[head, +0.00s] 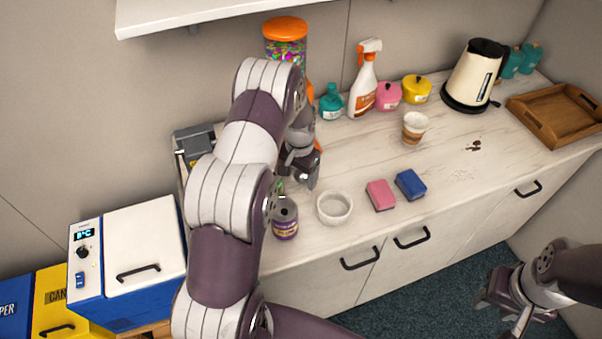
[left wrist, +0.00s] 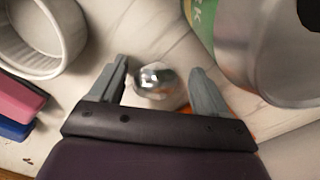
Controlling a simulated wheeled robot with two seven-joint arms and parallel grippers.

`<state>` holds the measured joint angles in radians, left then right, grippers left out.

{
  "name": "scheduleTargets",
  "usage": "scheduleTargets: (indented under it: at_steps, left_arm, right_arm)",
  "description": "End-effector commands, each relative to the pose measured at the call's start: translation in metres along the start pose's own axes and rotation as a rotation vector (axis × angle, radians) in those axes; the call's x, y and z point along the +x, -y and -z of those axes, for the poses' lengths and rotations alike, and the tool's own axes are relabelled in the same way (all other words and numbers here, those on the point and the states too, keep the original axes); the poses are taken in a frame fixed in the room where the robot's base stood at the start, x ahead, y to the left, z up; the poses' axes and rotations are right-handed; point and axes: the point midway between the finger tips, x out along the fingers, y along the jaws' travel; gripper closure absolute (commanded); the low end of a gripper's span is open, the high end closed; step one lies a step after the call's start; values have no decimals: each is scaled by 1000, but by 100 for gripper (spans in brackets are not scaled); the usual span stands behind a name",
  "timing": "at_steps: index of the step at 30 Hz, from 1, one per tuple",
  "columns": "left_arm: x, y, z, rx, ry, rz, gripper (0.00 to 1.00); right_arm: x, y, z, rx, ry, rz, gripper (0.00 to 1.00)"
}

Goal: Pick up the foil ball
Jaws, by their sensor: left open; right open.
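The foil ball (left wrist: 154,80) is small, shiny and silver, and lies on the pale counter in the left wrist view. My left gripper (left wrist: 160,70) is open, with one finger on each side of the ball; I cannot tell whether either finger touches it. In the head view my left gripper (head: 300,178) is low over the counter, and I cannot make out the ball there. My right gripper (head: 503,300) is open and empty, in front of the cabinets at the lower right.
A white ramekin (head: 335,208), a purple can (head: 285,222), a pink sponge (head: 381,195) and a blue sponge (head: 410,185) stand near the gripper. A large can (left wrist: 265,45) is close beside it in the left wrist view. A paper cup (head: 414,128) and spray bottle (head: 364,85) stand further back.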

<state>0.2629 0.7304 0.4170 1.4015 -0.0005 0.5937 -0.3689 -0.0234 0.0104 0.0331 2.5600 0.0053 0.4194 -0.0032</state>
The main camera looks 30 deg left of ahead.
Motion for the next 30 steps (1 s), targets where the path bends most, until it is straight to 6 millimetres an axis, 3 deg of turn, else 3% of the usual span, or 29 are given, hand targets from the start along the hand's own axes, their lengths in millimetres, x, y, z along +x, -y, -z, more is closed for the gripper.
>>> scheduleTargets:
  at_steps: [6, 11, 12, 23, 30]
  left_arm:
    - [1, 0, 1, 1, -1, 1, 27]
    - [1, 0, 0, 1, -1, 0, 79]
    - [1, 0, 0, 1, -1, 0, 83]
    - [-4, 0, 1, 1, -2, 1, 83]
    - [-40, -1, 2, 1, -6, 2, 83]
  right_arm:
    - [1, 0, 0, 0, 1, 0, 57]
    - [1, 0, 0, 0, 1, 0, 57]
    - [1, 0, 0, 0, 1, 0, 57]
    - [3, 0, 0, 0, 1, 0, 57]
    - [16, 0, -2, 0, 1, 0, 57]
